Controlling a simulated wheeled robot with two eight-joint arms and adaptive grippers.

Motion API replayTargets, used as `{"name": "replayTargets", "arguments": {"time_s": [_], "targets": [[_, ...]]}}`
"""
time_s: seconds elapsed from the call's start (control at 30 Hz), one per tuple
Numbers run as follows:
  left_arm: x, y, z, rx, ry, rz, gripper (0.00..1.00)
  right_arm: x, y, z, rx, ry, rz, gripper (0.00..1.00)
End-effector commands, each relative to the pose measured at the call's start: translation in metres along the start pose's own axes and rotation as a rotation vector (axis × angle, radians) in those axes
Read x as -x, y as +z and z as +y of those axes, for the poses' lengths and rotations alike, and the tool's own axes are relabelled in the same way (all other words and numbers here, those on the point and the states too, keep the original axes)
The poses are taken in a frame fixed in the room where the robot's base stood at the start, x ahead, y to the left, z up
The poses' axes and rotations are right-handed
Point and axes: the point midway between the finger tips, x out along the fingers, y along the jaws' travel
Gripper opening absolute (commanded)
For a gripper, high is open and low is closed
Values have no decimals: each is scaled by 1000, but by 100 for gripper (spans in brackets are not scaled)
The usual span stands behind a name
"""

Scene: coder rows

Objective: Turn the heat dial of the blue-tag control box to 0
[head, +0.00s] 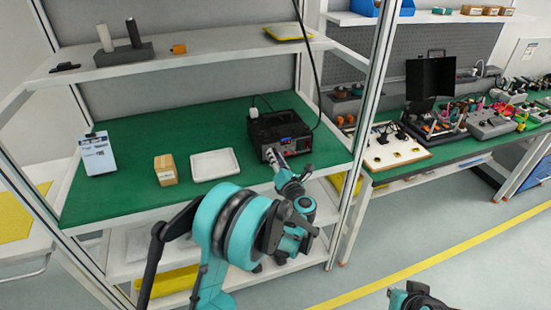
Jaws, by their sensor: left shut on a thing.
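The control box (280,123) is a black box on the green mat of the workbench, with a small blue patch and lit marks on its front face. My left gripper (270,155) reaches up to the lower left of that front and is shut on a small part there, at the place of the heat dial. The dial is hidden behind the fingers, so its setting cannot be read. Only a teal and black piece of my right arm shows at the bottom edge; its fingers are out of view.
A white tray (214,165), a cardboard box (165,170) and a blue-white clipboard (98,153) stand left of the control box. A black cable hangs down beside it. An upright post (366,100) stands to its right. The mat's front left is clear.

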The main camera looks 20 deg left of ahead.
Motion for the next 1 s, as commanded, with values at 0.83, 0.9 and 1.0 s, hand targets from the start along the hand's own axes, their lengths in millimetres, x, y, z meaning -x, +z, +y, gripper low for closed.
{"name": "replayTargets", "arguments": {"time_s": [0.83, 0.9, 1.0], "targets": [[0, -1, 1, 665, 0, 1, 0, 0, 0, 0, 0, 0, 0, 0], [0, -1, 1, 689, 0, 1, 0, 0, 0, 0, 0, 0, 0, 0], [0, -1, 1, 714, 0, 2, 0, 0, 0, 0, 0, 0, 0, 0]]}}
